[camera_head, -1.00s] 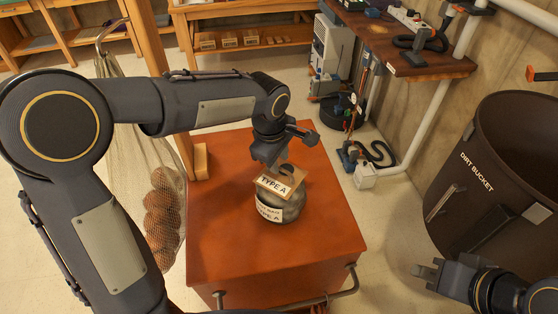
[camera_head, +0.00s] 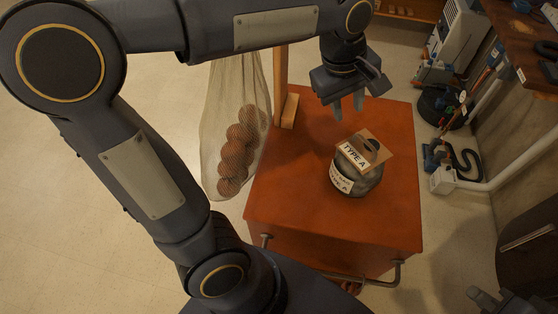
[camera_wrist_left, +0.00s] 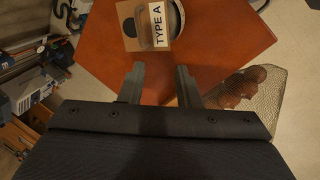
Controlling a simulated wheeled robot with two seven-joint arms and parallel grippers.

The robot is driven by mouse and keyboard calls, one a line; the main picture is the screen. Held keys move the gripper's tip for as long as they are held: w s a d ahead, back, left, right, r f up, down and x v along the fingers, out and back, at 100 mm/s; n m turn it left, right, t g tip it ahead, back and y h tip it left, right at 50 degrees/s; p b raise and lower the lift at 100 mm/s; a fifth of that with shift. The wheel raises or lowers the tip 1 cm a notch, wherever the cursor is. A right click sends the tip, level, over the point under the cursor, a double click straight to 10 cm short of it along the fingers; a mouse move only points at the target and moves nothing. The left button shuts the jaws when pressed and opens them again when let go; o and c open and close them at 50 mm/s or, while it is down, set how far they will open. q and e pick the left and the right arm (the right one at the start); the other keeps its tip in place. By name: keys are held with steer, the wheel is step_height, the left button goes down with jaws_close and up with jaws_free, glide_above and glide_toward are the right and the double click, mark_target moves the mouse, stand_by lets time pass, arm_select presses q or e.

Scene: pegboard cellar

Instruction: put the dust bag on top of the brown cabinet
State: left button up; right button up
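The dust bag (camera_head: 356,180) is a rounded grey bag with a brown cardboard collar labelled "TYPE A". It stands on the orange-brown cabinet top (camera_head: 290,190), right of its middle. It also shows in the left wrist view (camera_wrist_left: 176,18) at the top. My left gripper (camera_head: 348,108) is open and empty above the cabinet's far part, behind the bag and apart from it. Its two fingers (camera_wrist_left: 160,80) show spread in the left wrist view with nothing between them. My right gripper (camera_head: 482,300) is at the lower right edge, partly cut off; its fingers are not clear.
A net of brown balls (camera_head: 238,150) hangs left of the cabinet beside a wooden post (camera_head: 281,85). A dark bucket (camera_head: 530,250) stands at the right. A workbench (camera_head: 525,45) and hoses are at the upper right. A metal handle (camera_head: 375,282) sticks out at the cabinet's front.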

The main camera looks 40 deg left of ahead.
arm_select(q)
steer(key=s+a+f+m+t, duration=0.1)
steer(key=s+a+f+m, duration=0.1)
steer(key=s, duration=0.4)
steer(key=s+a+f+m+t+h, duration=0.1)
steer(key=s+a+f+m, duration=0.1)
steer(key=s+m, duration=0.2)
steer(key=s+a+f+m+t+h, duration=0.1)
steer(key=s+a+f+m, duration=0.1)
steer(key=s, duration=0.5)
steer(key=shift+s+f+m, duration=0.4)
steer(key=shift+f+m, duration=0.05)
steer(key=shift+m, duration=0.35)
steer(key=shift+d, duration=0.1)
